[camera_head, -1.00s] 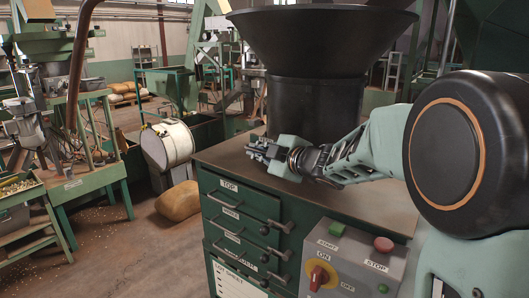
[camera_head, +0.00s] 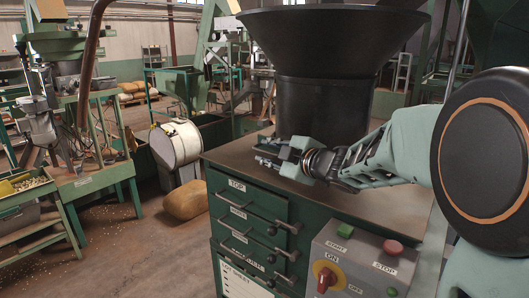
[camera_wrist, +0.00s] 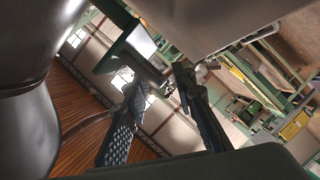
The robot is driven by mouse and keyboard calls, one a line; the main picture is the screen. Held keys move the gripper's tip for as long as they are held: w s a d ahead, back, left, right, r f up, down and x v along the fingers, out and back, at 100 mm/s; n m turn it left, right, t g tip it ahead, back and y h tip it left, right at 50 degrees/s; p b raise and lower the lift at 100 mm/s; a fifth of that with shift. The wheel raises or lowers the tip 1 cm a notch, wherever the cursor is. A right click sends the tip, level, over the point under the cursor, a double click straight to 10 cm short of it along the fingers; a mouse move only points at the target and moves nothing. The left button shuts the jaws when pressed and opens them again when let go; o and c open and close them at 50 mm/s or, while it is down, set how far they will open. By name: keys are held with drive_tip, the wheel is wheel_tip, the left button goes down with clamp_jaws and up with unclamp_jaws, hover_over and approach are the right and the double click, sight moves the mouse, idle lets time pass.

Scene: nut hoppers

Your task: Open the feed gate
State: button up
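My gripper (camera_head: 264,152) reaches left across the cabinet top, in front of the base of the black hopper (camera_head: 325,105). In the wrist view its two dark fingers (camera_wrist: 157,80) stand apart, with a gap between them. A green angled bracket (camera_wrist: 130,42) shows just beyond the fingertips; it may belong to the feed gate, but I cannot tell. I cannot tell whether the fingers touch it. No gate or handle is clearly made out in the head view. The hopper's dark curved side (camera_wrist: 28,120) fills the left of the wrist view.
The green cabinet (camera_head: 235,215) has labelled drawers with bar handles. A grey control box (camera_head: 360,262) with green and red buttons and a red knob stands at its front right. A white drum (camera_head: 176,142), a sack (camera_head: 185,200) and a green bench (camera_head: 95,177) stand left. Open floor lies between.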

drive_tip(key=v, duration=1)
drive_tip(key=shift+s, duration=0.25)
drive_tip(key=shift+d, duration=0.2)
